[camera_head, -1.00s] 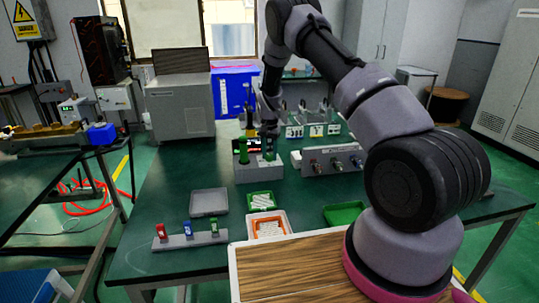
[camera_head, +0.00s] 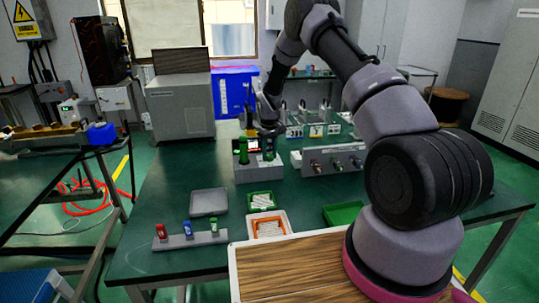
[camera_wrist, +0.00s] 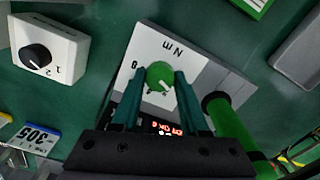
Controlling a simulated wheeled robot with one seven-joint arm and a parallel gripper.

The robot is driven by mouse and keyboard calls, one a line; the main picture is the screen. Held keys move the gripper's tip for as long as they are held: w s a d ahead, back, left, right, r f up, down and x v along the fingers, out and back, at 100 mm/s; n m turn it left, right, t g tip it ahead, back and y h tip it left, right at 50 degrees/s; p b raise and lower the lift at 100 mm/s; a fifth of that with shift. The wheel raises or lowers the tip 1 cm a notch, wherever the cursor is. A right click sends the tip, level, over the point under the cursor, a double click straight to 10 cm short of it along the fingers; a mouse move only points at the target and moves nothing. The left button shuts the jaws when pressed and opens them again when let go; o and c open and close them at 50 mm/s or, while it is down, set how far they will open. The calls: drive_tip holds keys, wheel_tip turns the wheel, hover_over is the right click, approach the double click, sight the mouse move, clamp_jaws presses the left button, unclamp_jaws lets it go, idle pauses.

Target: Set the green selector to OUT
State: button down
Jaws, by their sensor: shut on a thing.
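A green round knob (camera_wrist: 160,75) with a white pointer mark sits on the white face (camera_wrist: 178,50) of a grey box. Its pointer faces the lower right in the wrist view. My gripper (camera_wrist: 158,82) is shut on the knob, one dark teal finger on each side. "N m" and partly hidden characters show on the face, with a lit red display below; I cannot read OUT. In the head view my gripper (camera_head: 267,150) is over the box (camera_head: 258,173), and the fingers mostly hide the knob.
A green upright cylinder (camera_wrist: 230,125) stands close beside the fingers on the same box. A white box with a black knob (camera_wrist: 38,56) stands at left in the wrist view. A grey panel with several knobs (camera_head: 333,160) is to the right. Trays lie in front.

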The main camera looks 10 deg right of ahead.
sight(269, 156)
drive_tip(key=shift+n, duration=1.1)
drive_tip(key=shift+c, duration=2.1)
unclamp_jaws()
drive_tip(key=shift+r, duration=0.1)
wheel_tip(269, 156, up, 11)
drive_tip(key=shift+f, duration=0.2)
